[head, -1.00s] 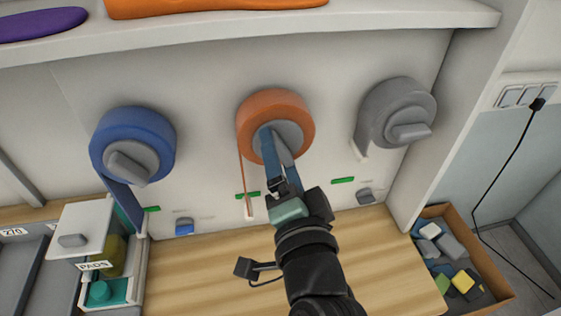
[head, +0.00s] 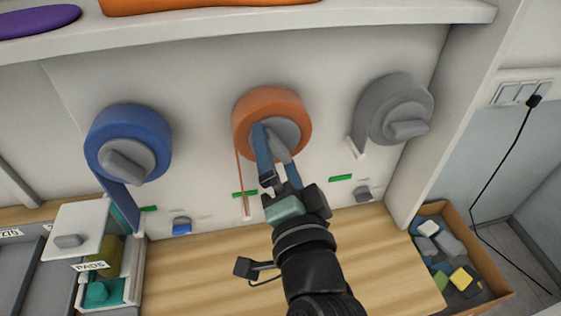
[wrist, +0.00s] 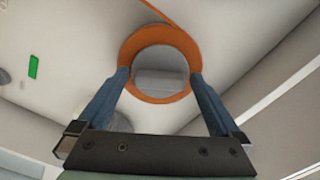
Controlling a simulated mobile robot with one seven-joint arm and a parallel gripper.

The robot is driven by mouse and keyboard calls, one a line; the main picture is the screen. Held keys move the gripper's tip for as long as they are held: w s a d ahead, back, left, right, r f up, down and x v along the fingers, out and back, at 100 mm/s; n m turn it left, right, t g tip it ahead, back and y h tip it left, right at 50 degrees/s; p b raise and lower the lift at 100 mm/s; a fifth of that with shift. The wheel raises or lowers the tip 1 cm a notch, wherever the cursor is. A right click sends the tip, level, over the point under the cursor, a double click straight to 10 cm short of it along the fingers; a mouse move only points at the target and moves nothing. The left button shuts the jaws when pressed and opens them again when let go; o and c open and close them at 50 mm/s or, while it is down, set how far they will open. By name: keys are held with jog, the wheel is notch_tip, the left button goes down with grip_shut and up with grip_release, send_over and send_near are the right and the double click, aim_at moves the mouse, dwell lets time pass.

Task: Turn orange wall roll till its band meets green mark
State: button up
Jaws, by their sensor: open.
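The orange wall roll (head: 262,98) is in the middle of the back wall, around a grey hub with a raised grip bar (wrist: 160,80). A thin orange strip (head: 241,170) hangs from its left side to a pale end (head: 246,214). The strip crosses the green mark (head: 238,195), and the pale end is below it. In the wrist view the fingertips (wrist: 160,76) overlap the ring's edges; contact is unclear.
A blue roll (head: 128,118) is on the left and a grey roll (head: 392,92) on the right. A shelf (head: 300,32) runs above. The wooden worktop (head: 190,275) is mostly clear. A box of offcuts (head: 492,282) stands at right and a pad container (head: 85,222) at left.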

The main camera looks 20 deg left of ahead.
jog(key=b+v, duration=0.1)
jog(key=v, duration=0.1)
jog(key=b+v, duration=0.1)
jog(key=v, duration=0.2)
jog(key=shift+d+f, duration=0.15)
jog(key=shift+f, duration=0.1)
jog(key=p+v, duration=0.5)
jog(key=v, duration=0.2)
jog(key=shift+s+d+r, duration=0.15)
jog(key=shift+s+r, duration=0.1)
jog(key=shift+s, duration=0.1)
jog(key=w+d+r+n+t+h, duration=0.2)
jog(key=w+r+t, duration=0.15)
jog(key=r, duration=0.65)
jog(key=w+d+r+n+t+h, duration=0.25)
jog(key=w+r, duration=0.25)
jog(key=r, duration=0.4)
jog(key=s+d+r+t+h, duration=0.1)
jog(key=s+r+t+h, duration=0.1)
jog(key=r, duration=0.7)
jog(key=s+d+r+t+h, duration=0.1)
jog(key=s+r+t+h, duration=0.1)
jog(key=r, duration=0.7)
jog(key=shift+s+d+r+n+t+h, duration=0.2)
jog(key=shift+n+t+h, duration=0.15)
jog(key=shift+t+h, duration=0.65)
jog(key=shift+y, duration=0.25)
